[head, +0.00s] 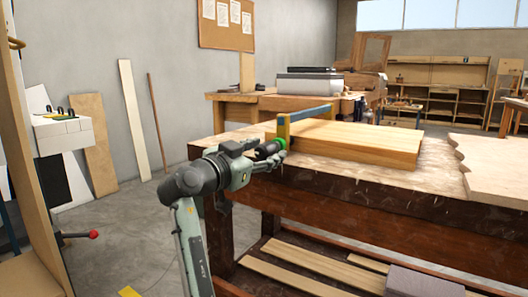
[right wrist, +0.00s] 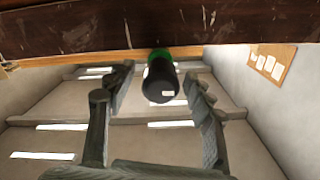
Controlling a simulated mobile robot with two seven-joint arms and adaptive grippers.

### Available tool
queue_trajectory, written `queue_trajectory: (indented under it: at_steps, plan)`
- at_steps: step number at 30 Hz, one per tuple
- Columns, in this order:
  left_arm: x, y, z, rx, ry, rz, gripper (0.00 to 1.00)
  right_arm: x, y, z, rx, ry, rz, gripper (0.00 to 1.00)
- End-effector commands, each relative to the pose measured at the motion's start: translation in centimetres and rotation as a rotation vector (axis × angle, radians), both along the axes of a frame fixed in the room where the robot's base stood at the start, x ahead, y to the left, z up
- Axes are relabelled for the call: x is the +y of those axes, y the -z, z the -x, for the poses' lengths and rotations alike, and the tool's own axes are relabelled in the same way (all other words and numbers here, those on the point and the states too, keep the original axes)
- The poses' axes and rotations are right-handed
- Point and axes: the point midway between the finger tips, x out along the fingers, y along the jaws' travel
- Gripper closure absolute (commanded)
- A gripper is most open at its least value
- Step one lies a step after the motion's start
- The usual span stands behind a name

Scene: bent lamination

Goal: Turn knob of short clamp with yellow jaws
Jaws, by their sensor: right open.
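The short clamp has a blue bar (head: 306,113) and a yellow jaw (head: 284,128). It sits at the left end of a wooden board (head: 355,143) on the workbench. Its black knob (right wrist: 161,84) with a green collar (right wrist: 160,54) points down below the bench edge in the right wrist view. The green part (head: 282,143) also shows in the head view. My right gripper (head: 268,157) is at the knob. In the right wrist view its fingers (right wrist: 157,78) are open, one on each side of the knob, with gaps visible. My left gripper is out of view.
The workbench (head: 340,195) has a dark front edge close to my right gripper. Another wooden piece (head: 495,165) with a wavy edge lies at the right. Planks (head: 290,270) lie on the lower shelf. Open floor (head: 135,225) is at the left.

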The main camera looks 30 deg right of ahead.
Motion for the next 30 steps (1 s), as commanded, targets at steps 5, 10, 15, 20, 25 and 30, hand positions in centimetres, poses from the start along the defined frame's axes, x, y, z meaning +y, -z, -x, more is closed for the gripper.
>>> queue_trajectory:
  at_steps: [5, 10, 15, 20, 25, 30]
  plan:
    - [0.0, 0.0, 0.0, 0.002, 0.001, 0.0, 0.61, 0.7, 0.0, 0.2, 0.0, -0.002, 0.0, 0.47]
    - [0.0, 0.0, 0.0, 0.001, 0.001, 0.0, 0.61, 3.3, 0.1, 1.3, 0.002, -0.004, -0.002, 0.47]
    - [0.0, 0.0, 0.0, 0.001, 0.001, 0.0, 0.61, 6.8, 0.1, 2.7, 0.001, -0.004, -0.002, 0.47]
    - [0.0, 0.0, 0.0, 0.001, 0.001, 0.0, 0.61, 9.4, 0.0, 3.9, 0.0, -0.002, 0.0, 0.47]
    - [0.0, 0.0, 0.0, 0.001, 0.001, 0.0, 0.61, 10.8, 0.0, 4.5, 0.0, 0.0, 0.0, 0.47]
    - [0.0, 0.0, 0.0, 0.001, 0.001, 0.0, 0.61, 11.1, 0.0, 4.6, 0.0, 0.0, 0.001, 0.47]
